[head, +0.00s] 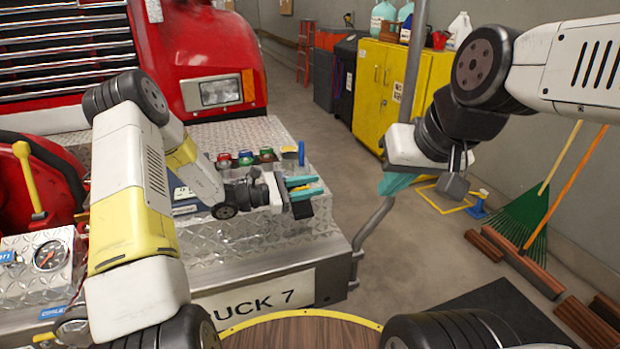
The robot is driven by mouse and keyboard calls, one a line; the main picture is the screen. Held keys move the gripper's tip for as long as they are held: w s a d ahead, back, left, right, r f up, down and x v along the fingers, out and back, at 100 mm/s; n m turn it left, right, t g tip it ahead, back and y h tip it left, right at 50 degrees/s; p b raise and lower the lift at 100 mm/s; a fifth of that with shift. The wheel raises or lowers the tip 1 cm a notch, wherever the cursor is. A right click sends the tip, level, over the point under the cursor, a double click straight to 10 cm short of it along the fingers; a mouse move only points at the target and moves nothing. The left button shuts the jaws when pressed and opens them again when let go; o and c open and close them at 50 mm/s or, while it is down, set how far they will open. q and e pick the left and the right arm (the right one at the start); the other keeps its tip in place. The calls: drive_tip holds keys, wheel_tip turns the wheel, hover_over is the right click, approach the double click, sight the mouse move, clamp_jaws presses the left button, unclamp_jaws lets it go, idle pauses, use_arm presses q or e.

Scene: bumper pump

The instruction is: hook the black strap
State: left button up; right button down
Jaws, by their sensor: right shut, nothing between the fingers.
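My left gripper (305,187) reaches over the diamond-plate bumper deck (240,240) near its right end. Its teal fingers lie close together, and I cannot tell whether they are parted or hold something. A small dark piece shows just below them; I cannot tell whether it is strap or part of the gripper. I cannot make out the black strap for sure. My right gripper (394,184) is shut and empty, held up to the right of the bumper beside a grey upright pole (413,60).
Red, green and dark caps (246,158) and a blue-handled valve (300,153) stand behind my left gripper. A bent grey rail (372,225) rises at the bumper's right corner. Open floor lies between.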

use_arm(q)
drive_tip(key=v, duration=0.7)
drive_tip(key=shift+a, duration=0.4)
drive_tip(key=shift+r, duration=0.1)
